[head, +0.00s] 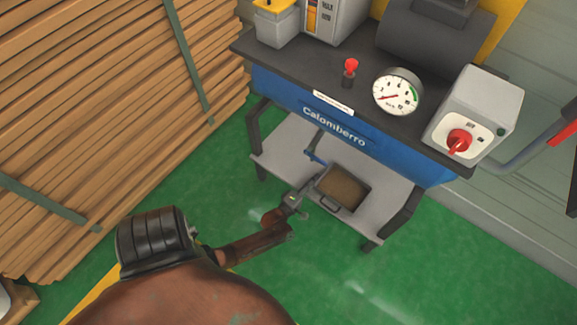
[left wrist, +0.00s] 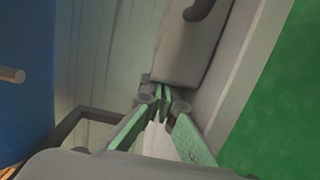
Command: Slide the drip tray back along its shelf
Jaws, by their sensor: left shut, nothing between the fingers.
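The drip tray (head: 349,207) is a grey open box with a brown inside and a small front handle. It sits on the grey lower shelf (head: 283,150) under the blue machine, toward the shelf's right part in the head view. My left gripper (head: 307,189) is shut and empty, low over the shelf at the tray's left front corner. In the left wrist view its green-padded fingertips (left wrist: 162,93) meet just at the end of the tray's grey wall (left wrist: 190,55). I cannot tell if they touch it. My right gripper is not in view.
The blue machine (head: 290,98), with a gauge (head: 398,92) and a red-knobbed box (head: 476,115), overhangs the shelf. A blue valve lever (head: 316,158) hangs above the shelf. Stacked timber (head: 100,110) stands at left. Green floor in front is clear.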

